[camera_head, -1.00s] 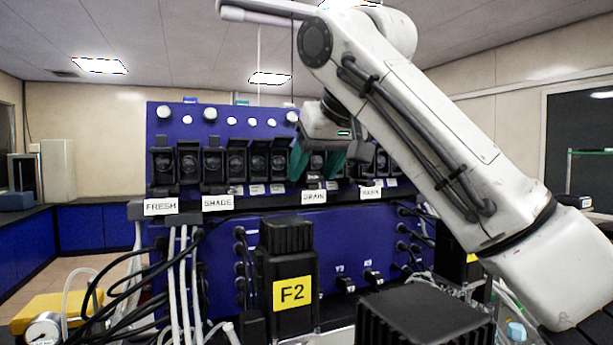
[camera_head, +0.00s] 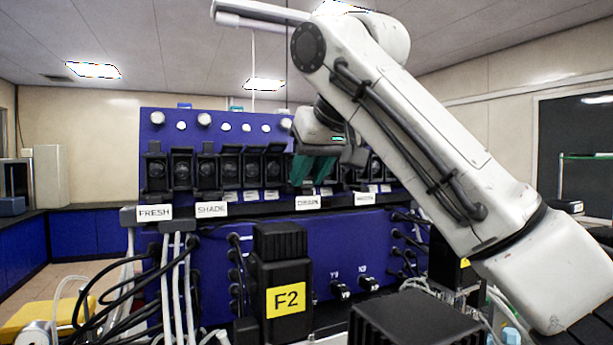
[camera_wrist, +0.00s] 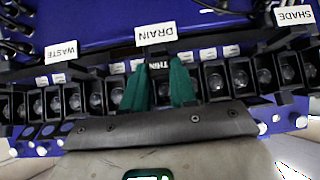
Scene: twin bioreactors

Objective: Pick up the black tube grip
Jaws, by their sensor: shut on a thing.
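My gripper (camera_head: 313,170) has green fingers and is at the row of black holders on the blue panel, above the DRAIN label. In the wrist view, my gripper (camera_wrist: 160,68) is shut on the black tube grip (camera_wrist: 158,84), a dark piece between the fingers with a small "THIN" marking at its top. The DRAIN label (camera_wrist: 156,34) is just beyond the fingertips. The fingers hide most of the grip in the head view. I cannot tell whether the grip is still seated in the row.
The blue panel (camera_head: 215,125) carries several black holders side by side, close around my gripper. FRESH (camera_head: 155,213) and SHADE (camera_head: 211,209) labels are at left. A black F2 unit (camera_head: 280,262) stands in front, with loose cables (camera_head: 175,280) at left.

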